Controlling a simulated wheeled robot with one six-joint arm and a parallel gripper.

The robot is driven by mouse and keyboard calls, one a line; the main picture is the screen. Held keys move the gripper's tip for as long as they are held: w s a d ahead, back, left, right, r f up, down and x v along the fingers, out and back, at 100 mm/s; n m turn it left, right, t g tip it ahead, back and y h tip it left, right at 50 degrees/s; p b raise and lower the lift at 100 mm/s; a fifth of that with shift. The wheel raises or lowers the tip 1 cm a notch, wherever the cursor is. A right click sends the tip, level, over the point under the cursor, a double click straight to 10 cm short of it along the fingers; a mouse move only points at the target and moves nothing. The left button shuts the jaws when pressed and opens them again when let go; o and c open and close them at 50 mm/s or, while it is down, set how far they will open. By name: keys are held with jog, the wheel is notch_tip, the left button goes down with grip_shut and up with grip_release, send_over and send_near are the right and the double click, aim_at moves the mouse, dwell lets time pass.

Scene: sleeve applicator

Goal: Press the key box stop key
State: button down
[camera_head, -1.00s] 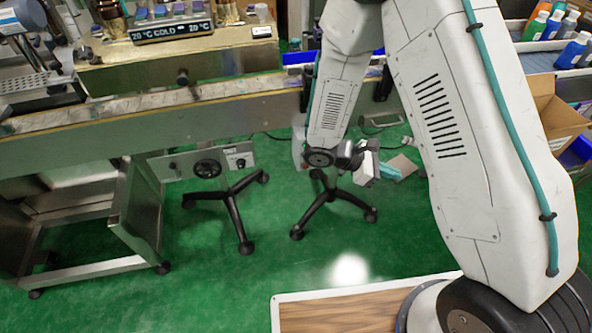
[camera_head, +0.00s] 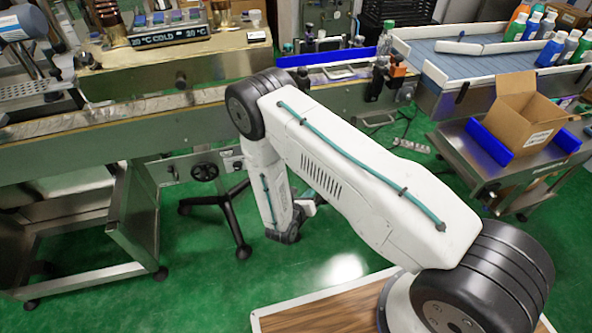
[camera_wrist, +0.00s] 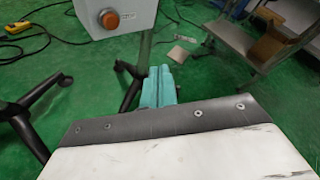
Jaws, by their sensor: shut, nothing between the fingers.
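My gripper (camera_wrist: 160,76) shows in the wrist view as two teal fingers held together, with nothing between them. They are over the green floor. In the head view a row of small coloured keys (camera_head: 158,18) sits behind a black temperature display (camera_head: 170,36) on the machine at the back left. I cannot tell which key is the stop key.
A conveyor (camera_head: 120,115) crosses behind my arm. A wheeled metal frame (camera_head: 85,275) stands at the left, with black stand legs (camera_head: 232,205) beside it. An open carton (camera_head: 525,115) sits on a cart at the right. The green floor in front is mostly clear.

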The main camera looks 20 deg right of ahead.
jog(key=shift+w, duration=0.15)
jog(key=w, duration=0.8)
jog(key=shift+w, duration=0.3)
dwell(2.1)
jog(key=shift+w, duration=0.4)
jog(key=shift+w, duration=0.4)
dwell(0.5)
jog(key=shift+s, duration=0.85)
jog(key=shift+s, duration=2.5)
